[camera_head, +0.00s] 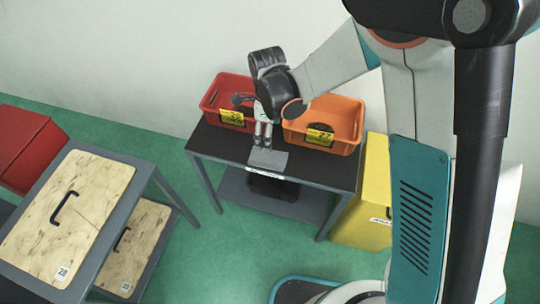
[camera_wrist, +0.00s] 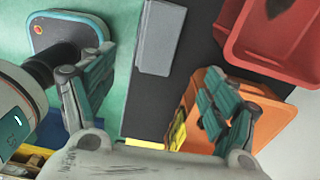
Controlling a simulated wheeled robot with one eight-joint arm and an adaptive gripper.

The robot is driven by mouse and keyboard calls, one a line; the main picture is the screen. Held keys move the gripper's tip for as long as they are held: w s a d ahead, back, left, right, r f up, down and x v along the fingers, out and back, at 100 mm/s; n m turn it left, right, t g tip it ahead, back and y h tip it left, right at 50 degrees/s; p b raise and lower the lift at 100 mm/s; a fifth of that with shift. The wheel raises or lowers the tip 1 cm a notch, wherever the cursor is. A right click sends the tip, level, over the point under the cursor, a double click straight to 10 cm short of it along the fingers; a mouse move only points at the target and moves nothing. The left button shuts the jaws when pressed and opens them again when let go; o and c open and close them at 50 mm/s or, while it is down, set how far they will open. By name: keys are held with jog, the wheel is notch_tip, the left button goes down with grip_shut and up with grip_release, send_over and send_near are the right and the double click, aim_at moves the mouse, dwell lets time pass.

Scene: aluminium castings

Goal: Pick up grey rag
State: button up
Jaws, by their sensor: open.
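In the wrist view the rag (camera_wrist: 160,38) is at the top centre, beyond the fingertips. My gripper (camera_head: 263,138) is above the table just behind the rag, pointing down. In the wrist view my gripper (camera_wrist: 156,70) has its two fingers wide apart with nothing between them.
A red bin (camera_head: 213,97) and an orange bin (camera_head: 348,150) stand on the dark table (camera_head: 215,145), behind and beside my gripper. A dark item lies in the red bin. A yellow bin (camera_head: 365,213) is right of the table. Wooden boards (camera_head: 85,205) lie on a left rack.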

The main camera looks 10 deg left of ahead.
jog(key=b, duration=0.2)
send_over(269, 157)
jog(key=f, duration=0.8)
jog(key=shift+a+f, duration=0.2)
jog(key=shift+f, duration=0.05)
jog(key=shift+d+f+b, duration=0.2)
jog(key=shift+f+b, duration=1.25)
jog(key=shift+f, duration=1.15)
jog(key=c, duration=1.1)
